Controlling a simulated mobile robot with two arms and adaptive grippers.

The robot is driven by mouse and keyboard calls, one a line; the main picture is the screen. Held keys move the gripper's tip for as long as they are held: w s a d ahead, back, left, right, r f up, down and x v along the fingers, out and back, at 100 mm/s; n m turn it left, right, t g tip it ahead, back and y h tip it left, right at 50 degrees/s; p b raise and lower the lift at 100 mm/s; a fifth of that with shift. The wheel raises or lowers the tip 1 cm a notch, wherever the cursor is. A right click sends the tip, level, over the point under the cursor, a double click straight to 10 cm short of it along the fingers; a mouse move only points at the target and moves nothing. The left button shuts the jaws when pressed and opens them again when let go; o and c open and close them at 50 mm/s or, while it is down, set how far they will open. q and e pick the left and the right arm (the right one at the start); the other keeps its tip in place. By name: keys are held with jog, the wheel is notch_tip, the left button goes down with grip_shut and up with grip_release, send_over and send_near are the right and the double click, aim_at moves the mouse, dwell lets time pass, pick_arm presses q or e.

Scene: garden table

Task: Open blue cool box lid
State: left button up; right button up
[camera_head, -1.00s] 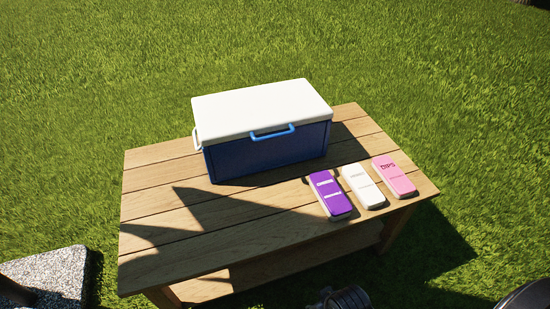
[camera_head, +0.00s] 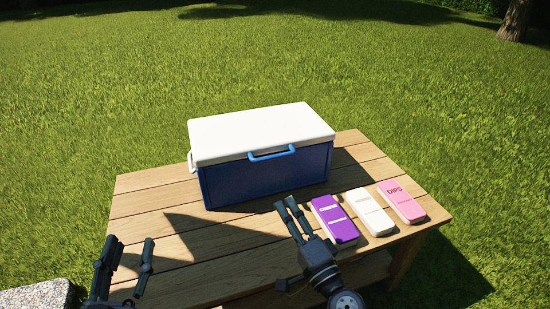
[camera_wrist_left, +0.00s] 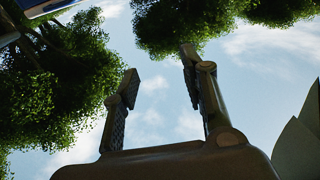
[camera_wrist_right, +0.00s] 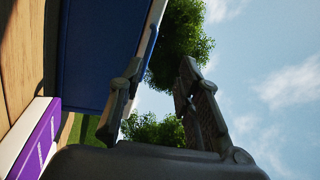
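The blue cool box (camera_head: 270,178) stands on the wooden table with its white lid (camera_head: 260,132) shut. A blue handle (camera_head: 272,154) sits at the lid's front edge. My left gripper (camera_head: 128,252) is at the table's front left, open and empty, well apart from the box; its fingers also show open in the left wrist view (camera_wrist_left: 160,85). My right gripper (camera_head: 288,208) is in front of the box, left of the purple pack. In the right wrist view (camera_wrist_right: 160,85) its fingers are spread with nothing between them, and the box's blue side (camera_wrist_right: 95,50) is to the left.
The wooden table (camera_head: 140,200) has free room left of the box and in front of it. A purple pack (camera_head: 335,220), a white pack (camera_head: 370,211) and a pink pack (camera_head: 402,200) lie in a row at the right. Grass surrounds the table.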

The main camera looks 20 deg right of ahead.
jog(key=w+d+m+h, duration=0.1)
jog(key=d+m+h, duration=0.2)
jog(key=p, duration=0.1)
send_near(275, 158)
jog(key=w, duration=0.2)
pick_arm(q)
jog(key=shift+s+r+t+b, duration=0.15)
jog(key=shift+r+t+b, duration=0.25)
jog(key=shift+r, duration=0.55)
pick_arm(e)
jog(key=shift+w+r, duration=0.25)
jog(key=shift+w, duration=1.15)
jog(key=shift+w+r, duration=0.2)
jog(key=shift+w, duration=1.2)
jog(key=shift+w+r, duration=0.25)
jog(key=shift+w, duration=1.2)
jog(key=shift+c, duration=0.3)
grip_shut()
